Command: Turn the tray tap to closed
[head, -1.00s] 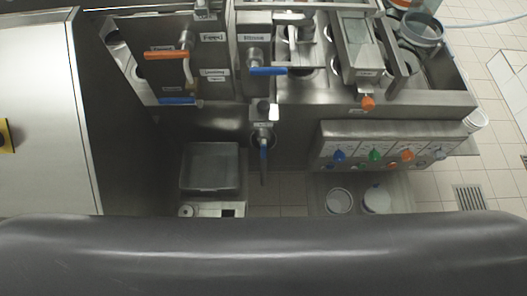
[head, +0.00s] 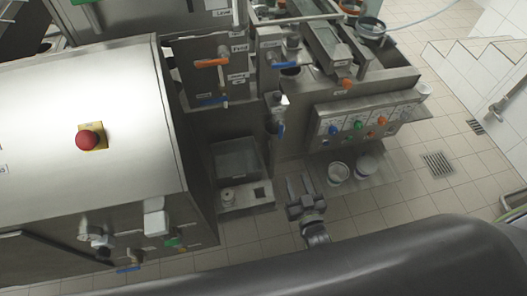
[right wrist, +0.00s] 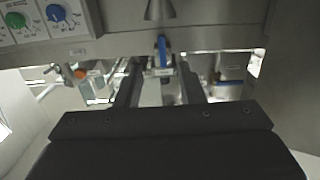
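A tap with a blue lever (head: 281,129) is on the machine front, above and right of the grey tray (head: 236,160). Its lever hangs down; its label is too small to read, so I cannot confirm it is the tray tap. My right gripper (head: 300,182) is open and empty, low in front of the machine, below and right of that tap and apart from it. In the right wrist view its two fingers (right wrist: 160,72) are spread, with a blue lever (right wrist: 162,48) beyond, between them in the picture. My left gripper is not in view.
Other taps have an orange handle (head: 212,63) and blue handles (head: 285,65). A panel with coloured knobs (head: 360,122) juts out at right, with white buckets (head: 366,166) below. A steel cabinet with a red button (head: 87,140) stands left. Tiled floor (head: 400,195) is free at right.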

